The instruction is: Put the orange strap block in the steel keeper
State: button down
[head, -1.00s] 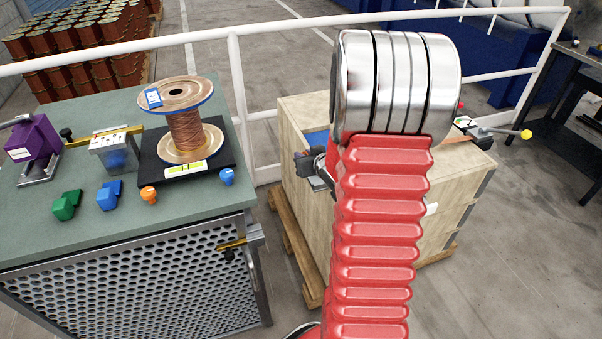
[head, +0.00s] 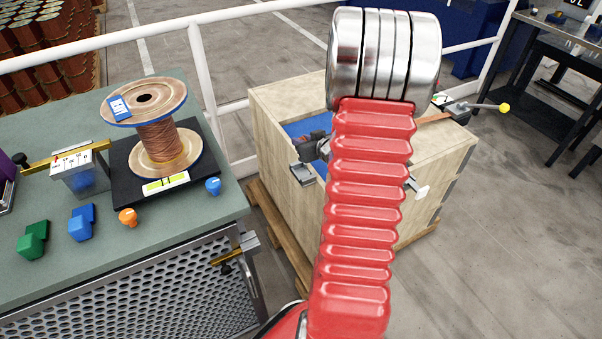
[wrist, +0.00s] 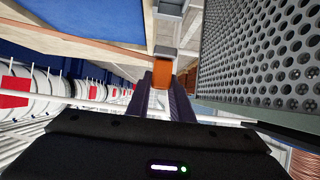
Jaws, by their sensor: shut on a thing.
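The orange strap block (wrist: 162,73) shows in the wrist view at the tips of my gripper (wrist: 162,92), which is shut on it. In the head view my red arm hides most of the gripper and the block. A small grey steel holder (head: 302,174), seemingly the steel keeper, sits at the near left top edge of the wooden crate. A grey steel part (wrist: 168,9) shows beyond the block at the top of the wrist view, apart from it. I cannot tell for certain that both are the same keeper.
The green bench (head: 60,275) at left carries a copper wire spool (head: 158,140), a blue block (head: 82,222) and a green block (head: 33,240). The wooden crate (head: 290,115) stands behind my arm, with a yellow-tipped lever (head: 490,106) at its right. A white railing (head: 205,75) runs behind.

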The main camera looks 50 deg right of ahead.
jog(key=shift+w+a+f, duration=0.1)
jog(key=shift+f, duration=2.8)
jog(key=shift+f, duration=2.05)
jog(key=shift+f, duration=0.1)
jog(key=c, duration=1.6)
grip_release()
jog(key=shift+o, duration=0.2)
